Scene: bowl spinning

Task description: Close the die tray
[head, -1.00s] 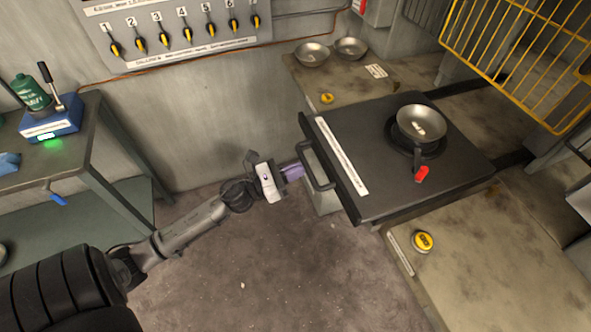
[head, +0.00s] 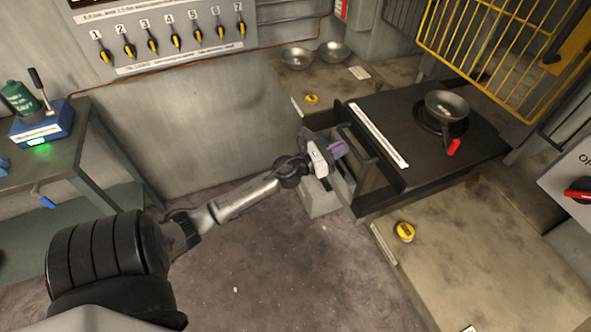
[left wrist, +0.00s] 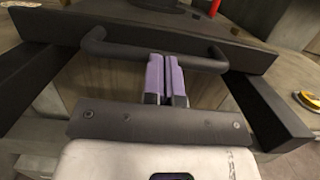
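The die tray (head: 425,140) is a flat black tray carrying a black mould with a metal bowl (head: 447,105) on it. Its upright front plate (left wrist: 150,36) bears a dark bar handle (head: 358,142), which also shows in the left wrist view (left wrist: 112,50). The front plate sits back between two dark rails that extend out past it. My left gripper (head: 338,148) has purple fingers, close together and empty. In the left wrist view its fingertips (left wrist: 165,62) meet the middle of the handle bar, seemingly touching it. My right gripper is out of view.
Worktops lie on both sides of the tray, one with two metal bowls (head: 316,54) and one with a yellow button (head: 404,232). A yellow mesh guard (head: 495,55) stands above the far end. A red-handled switch (head: 577,193) is at the right. The floor in front is clear.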

